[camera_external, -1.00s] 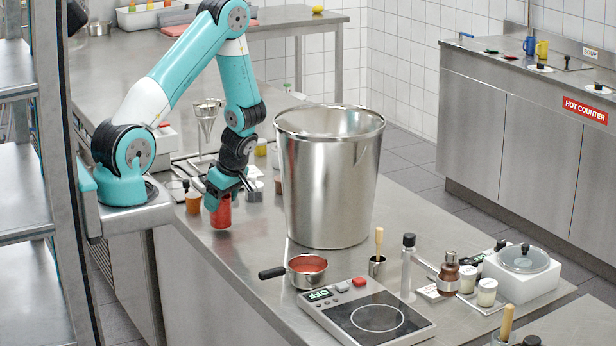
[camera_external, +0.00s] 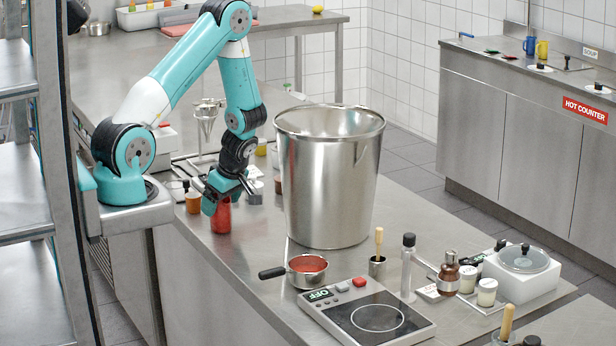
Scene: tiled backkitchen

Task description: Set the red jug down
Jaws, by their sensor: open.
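The red jug (camera_external: 221,217) stands upright on the steel counter (camera_external: 245,262), near its left edge. My gripper (camera_external: 228,200) is right at the jug's top, pointing down, with its jaws open. The gripper hides the upper part of the jug. I cannot tell whether a finger still touches it.
A large steel bin (camera_external: 328,180) stands close to the right of my gripper. An amber jar (camera_external: 193,202) is just left of the jug. A pan with red contents (camera_external: 306,268) and a hotplate (camera_external: 365,315) are nearer the front. The counter in front of the jug is clear.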

